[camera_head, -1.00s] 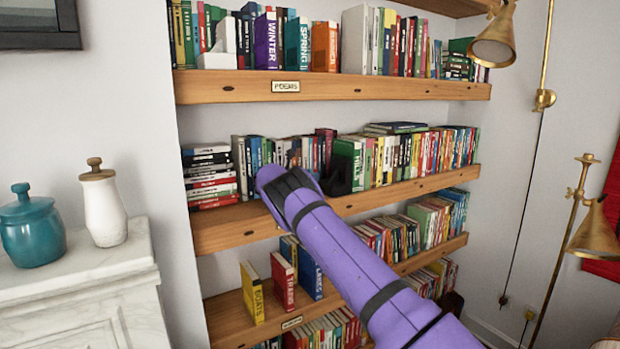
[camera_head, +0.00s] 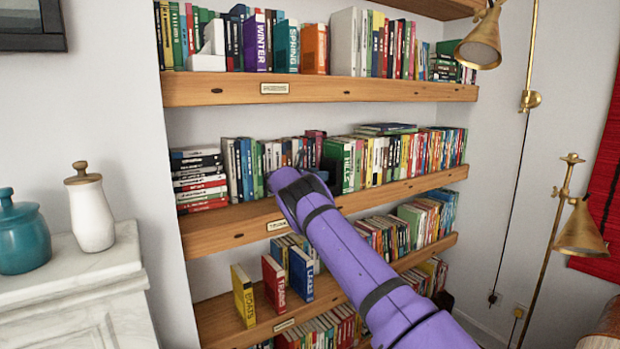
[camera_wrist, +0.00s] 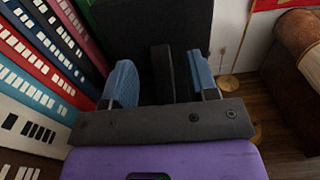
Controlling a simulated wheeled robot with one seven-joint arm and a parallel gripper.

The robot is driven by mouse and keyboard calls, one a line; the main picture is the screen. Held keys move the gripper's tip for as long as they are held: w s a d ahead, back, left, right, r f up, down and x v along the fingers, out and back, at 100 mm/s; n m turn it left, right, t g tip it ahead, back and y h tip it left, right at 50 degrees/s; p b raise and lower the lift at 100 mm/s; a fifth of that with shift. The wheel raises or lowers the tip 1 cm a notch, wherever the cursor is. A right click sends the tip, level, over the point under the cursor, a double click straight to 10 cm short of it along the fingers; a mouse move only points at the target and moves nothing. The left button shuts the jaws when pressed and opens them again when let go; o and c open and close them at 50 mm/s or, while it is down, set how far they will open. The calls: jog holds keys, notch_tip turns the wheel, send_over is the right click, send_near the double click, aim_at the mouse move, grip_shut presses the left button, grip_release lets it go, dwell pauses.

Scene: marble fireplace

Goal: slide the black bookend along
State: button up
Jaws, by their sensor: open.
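The black bookend (camera_wrist: 162,70) shows in the wrist view as a dark upright slab between my two blue fingertips, with a larger dark plate behind it. My gripper (camera_wrist: 161,84) is open, one finger on each side of the slab, with visible gaps. In the head view my gripper (camera_head: 285,182) is at the middle shelf (camera_head: 350,200), in front of the books right of the lying stack.
A row of upright books (camera_head: 400,158) fills the middle shelf to the right. Upright books (camera_head: 245,165) and a lying stack (camera_head: 199,180) stand left. The top shelf (camera_head: 380,90) is above my gripper. A brass lamp (camera_head: 565,225) stands at right.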

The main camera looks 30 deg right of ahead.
jog(key=shift+d, duration=1.1)
grip_shut()
jog(key=shift+a, duration=0.1)
